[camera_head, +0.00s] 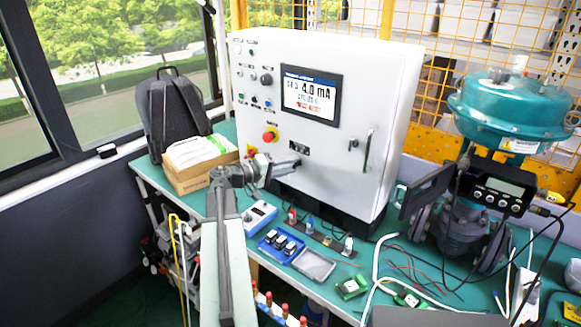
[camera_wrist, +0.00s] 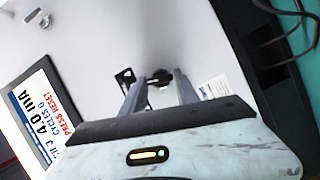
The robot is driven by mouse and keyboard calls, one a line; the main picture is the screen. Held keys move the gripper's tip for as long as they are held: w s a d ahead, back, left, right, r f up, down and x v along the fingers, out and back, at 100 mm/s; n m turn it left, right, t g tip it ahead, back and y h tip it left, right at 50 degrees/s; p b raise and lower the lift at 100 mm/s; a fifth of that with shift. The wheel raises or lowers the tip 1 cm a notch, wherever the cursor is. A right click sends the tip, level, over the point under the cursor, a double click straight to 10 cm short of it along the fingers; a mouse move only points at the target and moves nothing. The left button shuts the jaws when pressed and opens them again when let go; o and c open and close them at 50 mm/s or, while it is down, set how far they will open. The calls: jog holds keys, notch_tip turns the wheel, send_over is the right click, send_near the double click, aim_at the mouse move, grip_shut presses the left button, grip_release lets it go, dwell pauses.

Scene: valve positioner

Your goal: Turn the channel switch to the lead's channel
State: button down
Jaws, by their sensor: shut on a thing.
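The channel switch (camera_wrist: 160,77) is a small dark knob on the white cabinet front, seen between my fingertips in the wrist view. My gripper (camera_wrist: 158,84) is shut on it, one finger on each side. In the head view my gripper (camera_head: 296,163) reaches the lower cabinet front, and the arm hides the knob. The display (camera_head: 311,95) reads CH 3 and 4.0 mA; in the wrist view the display (camera_wrist: 40,115) also shows CYCLES 0 and PRESS RESET. A small black socket panel (camera_head: 299,147) sits just above my gripper. I cannot make out which channel a lead is plugged into.
A red emergency button (camera_head: 269,136) is left of the sockets, and a door handle (camera_head: 368,148) is to the right. A blue tray (camera_head: 281,246) and a white meter (camera_head: 259,214) lie on the bench. A teal valve actuator (camera_head: 510,105) stands at the right.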

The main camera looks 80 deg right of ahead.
dwell(0.3)
jog(key=c, duration=0.9)
grip_release()
jog(key=v, duration=0.8)
jog(key=shift+p, duration=0.4)
